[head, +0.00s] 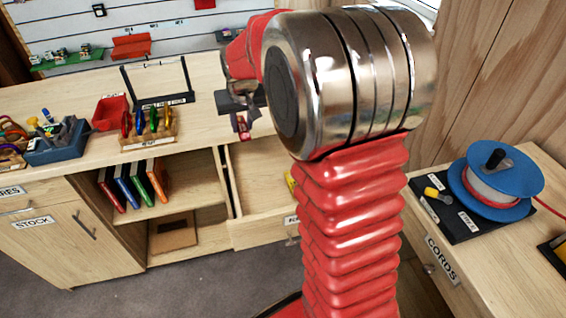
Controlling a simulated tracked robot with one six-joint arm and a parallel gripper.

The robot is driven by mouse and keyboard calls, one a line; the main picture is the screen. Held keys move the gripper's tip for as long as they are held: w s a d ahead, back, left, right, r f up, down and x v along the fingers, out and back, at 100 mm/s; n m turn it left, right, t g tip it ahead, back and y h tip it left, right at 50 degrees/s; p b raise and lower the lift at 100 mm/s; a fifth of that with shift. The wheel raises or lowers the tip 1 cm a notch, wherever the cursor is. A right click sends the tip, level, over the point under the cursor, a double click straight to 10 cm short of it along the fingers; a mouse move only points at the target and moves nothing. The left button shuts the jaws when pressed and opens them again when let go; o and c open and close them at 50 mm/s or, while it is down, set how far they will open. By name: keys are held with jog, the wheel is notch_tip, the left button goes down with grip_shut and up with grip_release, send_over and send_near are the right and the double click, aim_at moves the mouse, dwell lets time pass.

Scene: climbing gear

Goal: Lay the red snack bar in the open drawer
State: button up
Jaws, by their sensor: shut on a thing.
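My gripper (240,112) is shut on the red snack bar (243,128), which hangs below the jaws and shows only as a small dark red end. The jaws and bar appear above the back of the open drawer (262,205) in the picture, apart from its floor as far as I can tell. The drawer is pale wood, pulled out from under the bench, with a partly hidden label on its front. A small yellow thing (290,181) shows inside it. My arm hides the drawer's right part.
Left of the drawer, an open shelf (190,205) holds several coloured books. On the bench stand a rack of coloured gear (148,143), a red bin (110,112) and a blue tote (57,147). A blue cord reel (496,180) sits on the right-hand cabinet. The drawer's left half looks clear.

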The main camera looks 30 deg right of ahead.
jog(key=s+d+f, duration=0.5)
jog(key=s+d, duration=0.2)
jog(key=d, duration=0.2)
jog(key=s+d+f, duration=0.5)
jog(key=s+d, duration=0.3)
jog(key=d, duration=0.2)
jog(key=shift+f, duration=0.25)
jog(key=shift+w+f, duration=0.1)
jog(key=shift+f, duration=2.9)
jog(key=shift+f, duration=1.9)
